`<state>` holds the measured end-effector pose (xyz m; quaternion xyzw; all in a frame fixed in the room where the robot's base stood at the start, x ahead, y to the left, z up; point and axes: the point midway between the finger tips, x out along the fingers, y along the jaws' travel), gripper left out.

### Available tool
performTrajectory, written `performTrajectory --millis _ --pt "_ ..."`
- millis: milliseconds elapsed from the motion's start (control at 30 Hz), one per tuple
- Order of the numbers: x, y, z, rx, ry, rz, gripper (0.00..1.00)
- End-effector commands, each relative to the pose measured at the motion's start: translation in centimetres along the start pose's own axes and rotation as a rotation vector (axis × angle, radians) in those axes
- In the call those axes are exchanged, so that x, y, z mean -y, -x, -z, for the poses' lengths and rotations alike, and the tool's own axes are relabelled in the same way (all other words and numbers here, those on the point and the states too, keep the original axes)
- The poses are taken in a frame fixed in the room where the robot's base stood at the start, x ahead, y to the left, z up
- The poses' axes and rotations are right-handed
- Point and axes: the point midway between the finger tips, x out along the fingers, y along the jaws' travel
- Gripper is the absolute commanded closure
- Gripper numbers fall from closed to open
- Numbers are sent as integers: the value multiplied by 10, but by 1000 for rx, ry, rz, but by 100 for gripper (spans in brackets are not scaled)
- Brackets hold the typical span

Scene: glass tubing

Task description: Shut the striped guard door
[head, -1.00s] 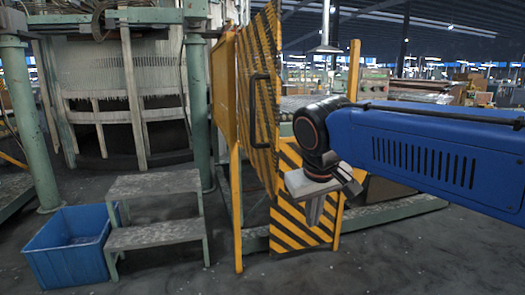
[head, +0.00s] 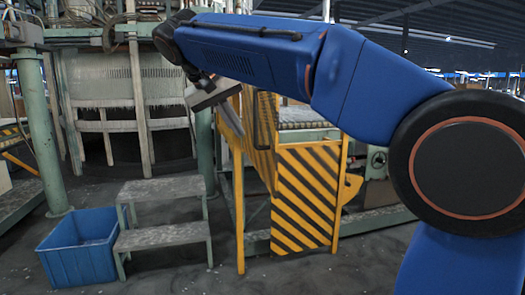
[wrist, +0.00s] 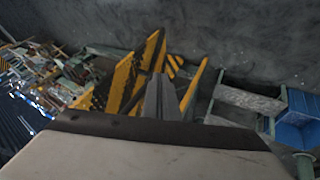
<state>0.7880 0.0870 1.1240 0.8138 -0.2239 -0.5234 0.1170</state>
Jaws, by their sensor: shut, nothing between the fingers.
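The striped guard door (head: 265,160) is a tall yellow-and-black panel with a black bar handle (head: 257,122). It stands open, seen at a steep angle, and my arm hides its upper part. Below and right of it is a fixed striped panel (head: 305,195). My gripper (head: 236,146) is shut and empty. It points down just left of the door, in front of the plain yellow side panel. I cannot tell whether it touches anything. In the wrist view the closed fingers (wrist: 157,85) point at striped panels (wrist: 122,82) and yellow posts.
A yellow post (head: 239,215) stands below the gripper. Grey steps (head: 160,190) and a blue crate (head: 78,245) are at the left, beside a green machine column (head: 38,130). The floor in front is clear.

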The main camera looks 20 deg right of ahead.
Motion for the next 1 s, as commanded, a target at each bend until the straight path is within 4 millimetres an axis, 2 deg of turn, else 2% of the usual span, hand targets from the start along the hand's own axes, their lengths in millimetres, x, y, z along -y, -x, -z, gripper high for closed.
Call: performTrajectory --millis 133,267,700,800,1000 --pt "0 -7 1 0 -3 -4 100" --pt "0 -24 0 2 -3 -4 100" --pt "-1 -102 0 2 -2 -4 100" --pt "-16 -107 1 0 -6 -2 100" --pt "-32 -116 0 0 -4 -3 100"
